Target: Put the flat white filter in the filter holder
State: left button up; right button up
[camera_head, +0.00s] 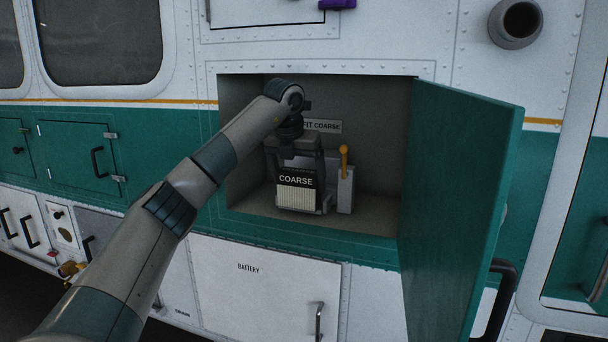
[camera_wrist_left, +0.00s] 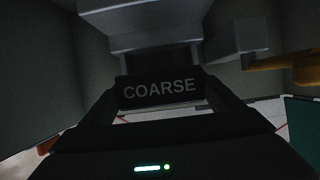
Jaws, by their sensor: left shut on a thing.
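The filter (camera_head: 297,198) has a white pleated lower face and a black band reading "COARSE". It is upright inside the open compartment. My left gripper (camera_head: 299,178) reaches down from above and is shut on it, one finger at each side. In the left wrist view the black "COARSE" band of the filter (camera_wrist_left: 160,90) sits between the fingers. The grey filter holder (camera_head: 345,193), with a yellow lever (camera_head: 344,158), stands right beside and behind it. My gripper hides part of the holder, so I cannot tell whether the filter is seated. My right gripper is out of view.
The compartment's green door (camera_head: 460,200) stands open on the right. A sign ending in "FIT COARSE" (camera_head: 323,126) is on the back wall. The compartment floor (camera_head: 372,222) is bare at the right. A white "BATTERY" panel (camera_head: 265,290) lies below.

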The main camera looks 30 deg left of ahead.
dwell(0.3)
pick_arm(q)
jog(key=shift+w+a+r+p, duration=0.15)
jog(key=shift+w+a+p, duration=0.05)
jog(key=shift+w+p, duration=0.55)
jog(key=shift+w+a+p, duration=0.25)
jog(key=shift+w+p, duration=0.4)
jog(key=shift+w, duration=0.55)
jog(key=shift+s+f+p, duration=0.1)
jog(key=shift+f+p, duration=0.4)
jog(key=shift+f, duration=0.4)
jog(key=shift+f, duration=0.15)
jog(key=o, duration=1.2)
